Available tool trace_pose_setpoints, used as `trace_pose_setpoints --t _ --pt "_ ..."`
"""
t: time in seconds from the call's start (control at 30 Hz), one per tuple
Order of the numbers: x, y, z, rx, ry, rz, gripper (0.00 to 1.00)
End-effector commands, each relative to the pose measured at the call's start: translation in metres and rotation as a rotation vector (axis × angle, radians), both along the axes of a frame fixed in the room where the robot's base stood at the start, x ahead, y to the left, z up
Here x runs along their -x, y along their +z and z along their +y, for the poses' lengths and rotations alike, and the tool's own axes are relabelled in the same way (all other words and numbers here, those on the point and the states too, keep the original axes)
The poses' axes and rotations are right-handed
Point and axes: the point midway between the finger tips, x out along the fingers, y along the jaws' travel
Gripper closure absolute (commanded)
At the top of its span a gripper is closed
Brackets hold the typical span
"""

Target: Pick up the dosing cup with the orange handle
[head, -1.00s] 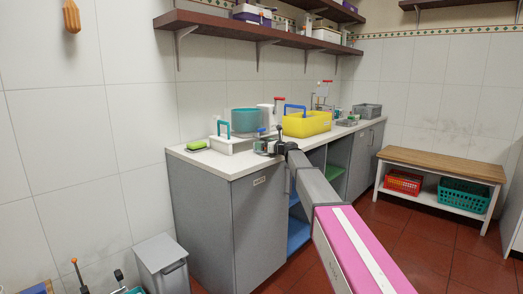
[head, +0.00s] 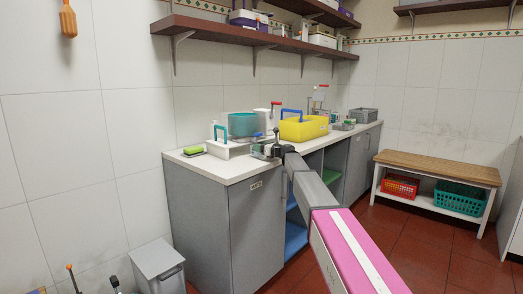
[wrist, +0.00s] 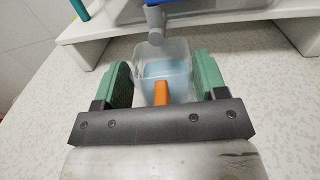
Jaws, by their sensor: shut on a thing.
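The dosing cup (wrist: 178,67) is a clear, square-sided cup with a bluish inside and an orange handle (wrist: 161,92) pointing toward the wrist camera. My gripper (wrist: 165,82) has its green fingers on either side of the cup and is shut on it. The cup is over or on the pale speckled counter; I cannot tell whether it touches it. In the head view, my gripper (head: 262,152) is at the near left part of the counter (head: 225,170), and the cup is too small to make out.
A white carrier with a teal handle (head: 224,147) stands just beyond my gripper. A grey spout-like part (wrist: 155,22) hangs close over the cup's far side. A yellow caddy (head: 304,129), a teal tub (head: 242,124) and a green sponge (head: 193,150) are nearby. Shelves (head: 230,28) hang above.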

Motion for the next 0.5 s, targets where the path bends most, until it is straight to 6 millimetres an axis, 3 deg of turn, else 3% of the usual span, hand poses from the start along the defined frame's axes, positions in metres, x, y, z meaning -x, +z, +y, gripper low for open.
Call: trace_pose_setpoints --t 0.27,0.5 --pt "0.009 0.005 -0.010 0.001 0.000 -0.001 0.59" --pt "0.026 0.005 -0.031 0.001 -0.001 -0.001 0.59"
